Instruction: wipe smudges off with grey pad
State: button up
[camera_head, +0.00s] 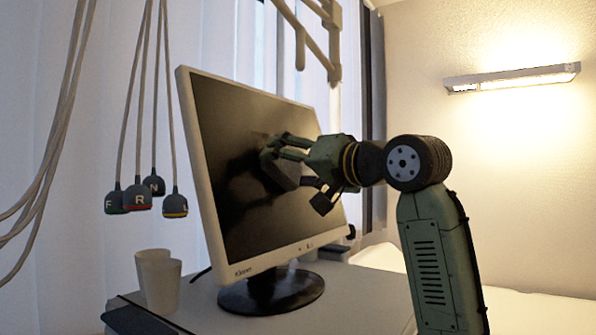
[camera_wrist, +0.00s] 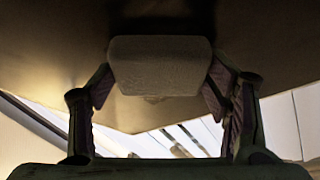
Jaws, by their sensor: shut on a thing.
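A monitor (camera_head: 225,150) with a pale frame and a dark screen stands on a round black base. My gripper (camera_head: 283,160) is in front of the middle of the screen, shut on a grey pad (camera_head: 282,174). In the wrist view the grey pad (camera_wrist: 160,66) sits between both fingers, with the brownish screen surface (camera_wrist: 50,40) close behind it. The pad looks to be at or very near the screen; I cannot tell for certain that it touches. A faint lighter patch (camera_head: 262,137) shows on the screen beside the gripper. My gripper hides part of the screen.
Two pale cups (camera_head: 158,280) stand left of the monitor base (camera_head: 270,292) on the table. Cables with several labelled plugs (camera_head: 138,197) hang to the left of the monitor. A lit wall lamp (camera_head: 512,78) is at the right. The space before the screen's left part is free.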

aim_at(274, 166)
jog(key=shift+s+a+b, duration=0.35)
jog(key=shift+s+a, duration=0.3)
jog(key=shift+s, duration=0.2)
jog(key=shift+s+a+b, duration=0.3)
jog(key=shift+s+a, duration=0.3)
jog(key=shift+s, duration=0.25)
jog(key=r+p, duration=0.3)
jog(key=shift+w+a, duration=0.25)
jog(key=shift+a, duration=0.15)
jog(key=shift+w+d+p, duration=0.6)
jog(key=shift+w, duration=0.25)
jog(key=shift+w+d+f, duration=0.15)
jog(key=shift+w+d, duration=0.35)
jog(key=shift+w, duration=0.2)
jog(key=w+d, duration=0.4)
jog(key=w, duration=0.1)
jog(key=shift+w+d, duration=0.2)
jog(key=shift+w, duration=0.2)
jog(key=shift+a, duration=0.1)
